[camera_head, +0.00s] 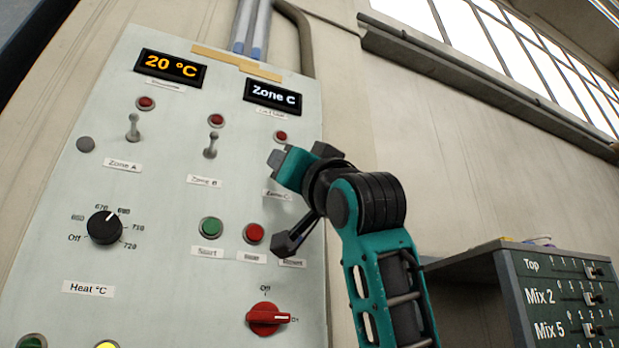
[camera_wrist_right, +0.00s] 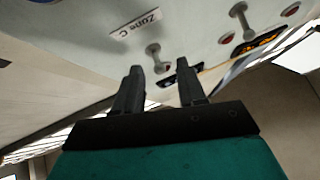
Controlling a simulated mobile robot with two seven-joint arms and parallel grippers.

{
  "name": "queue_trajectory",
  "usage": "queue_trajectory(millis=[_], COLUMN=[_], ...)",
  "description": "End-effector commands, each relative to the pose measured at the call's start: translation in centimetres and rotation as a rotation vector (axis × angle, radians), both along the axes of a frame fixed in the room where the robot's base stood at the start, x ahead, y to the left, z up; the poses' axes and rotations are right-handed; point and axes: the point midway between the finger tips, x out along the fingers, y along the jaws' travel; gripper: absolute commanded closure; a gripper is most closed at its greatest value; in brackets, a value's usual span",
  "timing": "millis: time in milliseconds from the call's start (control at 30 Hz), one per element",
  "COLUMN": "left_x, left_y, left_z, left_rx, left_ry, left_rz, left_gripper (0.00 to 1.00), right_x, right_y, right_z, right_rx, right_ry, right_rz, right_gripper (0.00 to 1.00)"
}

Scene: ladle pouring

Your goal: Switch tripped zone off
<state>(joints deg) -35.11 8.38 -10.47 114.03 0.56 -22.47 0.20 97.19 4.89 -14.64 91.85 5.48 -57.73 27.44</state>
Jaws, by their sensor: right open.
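A pale control panel (camera_head: 160,225) carries a small dark display (camera_head: 273,95) reading "Zone C". Toggle switches for Zone A (camera_head: 133,127) and Zone B (camera_head: 211,145) stand above their labels. The Zone C toggle is hidden behind my right gripper (camera_head: 302,156) in the head view. In the right wrist view, the Zone C toggle (camera_wrist_right: 154,57) shows beside its label (camera_wrist_right: 134,23). My right gripper (camera_wrist_right: 160,76) is open, its two fingers pointing at the panel with that toggle ahead of the gap. I cannot tell whether they touch it. My left gripper is not in view.
A red lamp (camera_head: 281,136) sits above the Zone C position. Below are a green Start button (camera_head: 210,228), a red button (camera_head: 254,234), a red rotary switch (camera_head: 266,318) and a black heat knob (camera_head: 104,228). A dark cabinet (camera_head: 515,275) stands at the right.

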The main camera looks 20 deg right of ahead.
Motion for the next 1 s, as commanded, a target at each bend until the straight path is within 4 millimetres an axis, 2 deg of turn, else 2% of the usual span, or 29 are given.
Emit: queue_trajectory(millis=[100, 500, 700, 1000], left_x=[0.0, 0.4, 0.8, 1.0], left_y=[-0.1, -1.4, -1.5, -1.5], left_z=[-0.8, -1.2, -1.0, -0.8], left_rx=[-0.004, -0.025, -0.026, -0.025], left_ry=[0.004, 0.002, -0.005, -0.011], left_rz=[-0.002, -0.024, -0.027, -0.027], left_gripper=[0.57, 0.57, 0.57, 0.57], right_x=[-1.6, -7.7, -8.9, -9.0], right_y=[-0.3, -1.5, -1.7, -1.8], right_z=[-1.7, -6.5, -7.4, -7.4], right_rx=[0.0, -0.001, 0.0, 0.0], right_ry=[-0.002, -0.002, 0.0, 0.0], right_rz=[0.001, 0.0, 0.0, 0.0], right_gripper=[0.6, 0.6, 0.6, 0.6])
